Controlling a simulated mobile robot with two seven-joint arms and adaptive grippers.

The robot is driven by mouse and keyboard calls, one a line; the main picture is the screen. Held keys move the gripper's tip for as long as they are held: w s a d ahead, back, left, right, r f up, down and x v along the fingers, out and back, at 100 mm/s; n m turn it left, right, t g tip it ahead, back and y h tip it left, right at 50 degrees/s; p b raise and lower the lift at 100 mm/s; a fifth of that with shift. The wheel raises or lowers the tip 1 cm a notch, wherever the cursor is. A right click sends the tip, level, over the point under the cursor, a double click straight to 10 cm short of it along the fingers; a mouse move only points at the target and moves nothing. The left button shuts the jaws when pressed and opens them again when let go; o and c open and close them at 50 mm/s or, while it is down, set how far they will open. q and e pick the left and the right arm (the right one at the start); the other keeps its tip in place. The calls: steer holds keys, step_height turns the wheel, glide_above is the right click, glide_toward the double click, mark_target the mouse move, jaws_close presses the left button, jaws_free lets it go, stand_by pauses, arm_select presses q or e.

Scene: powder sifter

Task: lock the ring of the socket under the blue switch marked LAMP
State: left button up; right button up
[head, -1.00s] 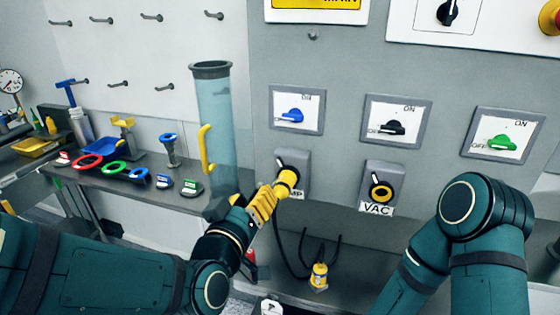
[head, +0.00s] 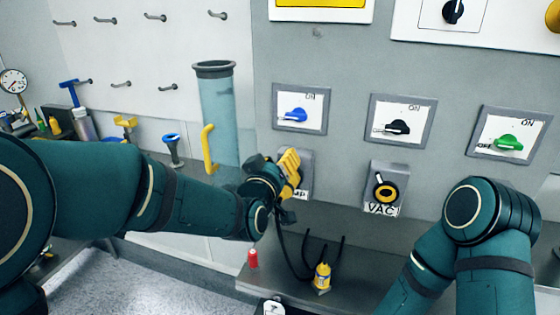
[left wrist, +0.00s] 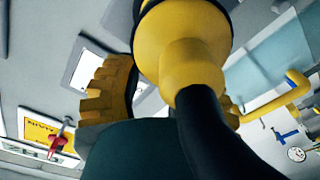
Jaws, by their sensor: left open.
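The blue switch (head: 294,115) is on the grey panel in the head view. The socket (head: 308,165) below it is mostly covered by my left gripper (head: 289,174); only "MP" of its label shows. In the left wrist view a yellow plug (left wrist: 185,62) with a thick black cable (left wrist: 215,130) sits between my open yellow fingers. The finger at left (left wrist: 108,88) is beside the plug; the other is mostly hidden behind it. Contact and the ring's position cannot be told. My right gripper is out of view.
The VAC socket (head: 384,188) with yellow ring and black lever is to the right. A clear blue tube with yellow handle (head: 209,150) stands left of my gripper.

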arm_select(q)
steer(key=shift+w+d, duration=0.1)
steer(key=shift+w, duration=0.25)
jaws_close()
